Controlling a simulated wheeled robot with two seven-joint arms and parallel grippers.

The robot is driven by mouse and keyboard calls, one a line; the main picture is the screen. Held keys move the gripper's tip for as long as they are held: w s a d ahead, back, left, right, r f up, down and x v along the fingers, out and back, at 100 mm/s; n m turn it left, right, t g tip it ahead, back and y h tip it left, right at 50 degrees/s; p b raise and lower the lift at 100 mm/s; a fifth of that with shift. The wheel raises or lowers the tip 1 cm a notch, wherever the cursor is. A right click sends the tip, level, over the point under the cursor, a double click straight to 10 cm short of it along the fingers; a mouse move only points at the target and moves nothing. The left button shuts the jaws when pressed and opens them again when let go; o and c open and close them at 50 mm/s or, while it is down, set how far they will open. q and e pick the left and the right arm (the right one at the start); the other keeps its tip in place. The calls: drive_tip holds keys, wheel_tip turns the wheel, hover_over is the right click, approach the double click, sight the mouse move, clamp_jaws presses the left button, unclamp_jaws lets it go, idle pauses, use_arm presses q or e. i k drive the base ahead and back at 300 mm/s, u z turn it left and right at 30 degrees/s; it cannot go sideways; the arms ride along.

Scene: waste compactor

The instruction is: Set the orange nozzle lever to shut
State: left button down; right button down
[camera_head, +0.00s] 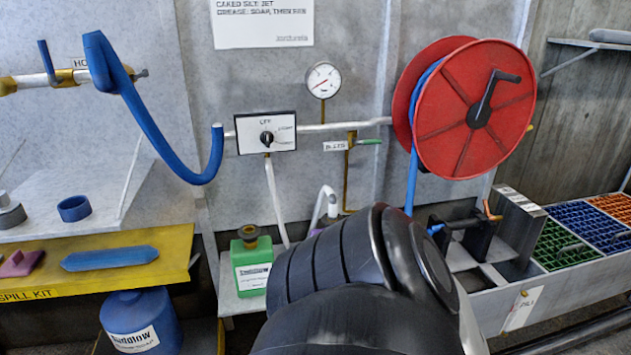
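A small orange lever (491,211) stands up at the right end of a dark nozzle-like fitting (463,225). The fitting rests across a dark stand on the grey bench at the right. A short blue piece (435,230) sits at its left end. I cannot tell from here whether the lever is set open or shut. A large dark link of my own arm fills the lower middle and covers the bench left of the stand. Neither gripper shows in this view.
A red hose reel (475,108) with a blue hose (411,180) hangs above the stand. A selector box (266,133), a gauge (323,80) and a green-handled valve (368,141) are on the wall. Coloured grates (583,228) lie right. A green jug (252,265) stands left.

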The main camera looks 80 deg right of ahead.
sight(484, 202)
drive_tip(key=k, duration=0.95)
drive_tip(key=z, duration=3.2)
drive_tip(key=i, duration=1)
drive_tip(key=k, duration=0.5)
drive_tip(key=z, duration=1.4)
drive_tip(key=i, duration=2.25)
drive_tip(key=u, duration=2.65)
